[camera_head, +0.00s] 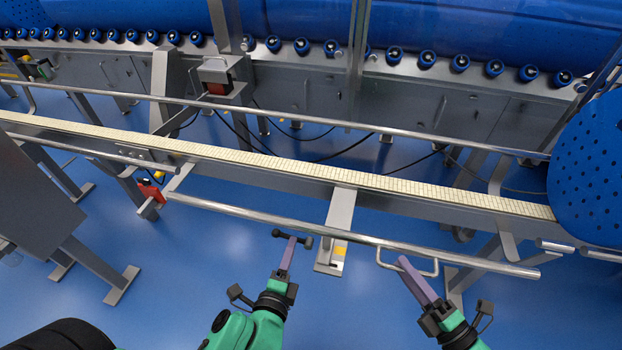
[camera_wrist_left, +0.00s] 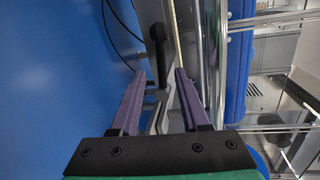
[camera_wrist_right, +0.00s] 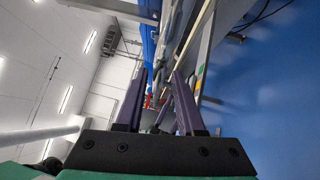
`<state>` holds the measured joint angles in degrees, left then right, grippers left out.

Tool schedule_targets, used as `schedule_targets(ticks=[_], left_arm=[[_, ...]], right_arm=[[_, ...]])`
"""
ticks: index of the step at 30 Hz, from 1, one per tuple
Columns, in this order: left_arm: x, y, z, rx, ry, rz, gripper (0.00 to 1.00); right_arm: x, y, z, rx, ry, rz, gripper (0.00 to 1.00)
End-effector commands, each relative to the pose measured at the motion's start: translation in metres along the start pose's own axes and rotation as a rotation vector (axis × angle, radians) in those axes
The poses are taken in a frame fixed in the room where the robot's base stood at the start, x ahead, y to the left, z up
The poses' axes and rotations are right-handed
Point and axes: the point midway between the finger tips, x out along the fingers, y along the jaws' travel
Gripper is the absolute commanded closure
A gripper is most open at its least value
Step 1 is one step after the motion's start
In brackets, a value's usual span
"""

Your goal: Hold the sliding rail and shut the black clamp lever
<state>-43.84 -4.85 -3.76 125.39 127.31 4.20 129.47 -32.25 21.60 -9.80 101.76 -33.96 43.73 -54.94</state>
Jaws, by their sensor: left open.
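The sliding rail (camera_head: 300,221) is a long round steel bar along the near side of the conveyor, with a U-shaped handle (camera_head: 428,275) at its right part. The black clamp lever (camera_head: 280,234) has a knobbed end and sits below the rail, left of the bracket. My left gripper (camera_head: 290,243) is open at the lever; in the left wrist view the dark lever (camera_wrist_left: 157,38) shows beyond and between the fingertips.
A pale slatted conveyor belt (camera_head: 300,168) runs across behind the rail. A steel bracket (camera_head: 336,225) with a yellow label stands between my grippers. A red clamp part (camera_head: 150,191) is at the rail's left end. A perforated blue disc (camera_head: 590,170) is at right. Blue floor lies open in front.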

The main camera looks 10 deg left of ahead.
Motion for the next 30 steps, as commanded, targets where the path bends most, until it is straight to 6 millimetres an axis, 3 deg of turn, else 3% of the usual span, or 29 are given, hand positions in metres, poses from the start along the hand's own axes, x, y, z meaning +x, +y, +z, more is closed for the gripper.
schedule_targets(ticks=[11,14,24,30], left_arm=[[0.0,0.0,0.0,0.0,0.0,0.0,0.54],[0.0,0.0,0.0,0.0,0.0,0.0,0.54],[0.0,0.0,0.0,0.0,0.0,0.0,0.54],[0.0,0.0,0.0,0.0,0.0,0.0,0.54]], right_arm=[[-0.003,0.002,0.001,-0.001,-0.002,0.003,0.5],[-0.018,0.001,0.001,0.001,-0.002,0.001,0.5],[-0.104,0.0,0.001,0.0,-0.002,-0.001,0.5],[-0.12,0.001,0.001,-0.001,-0.001,0.003,0.5]])
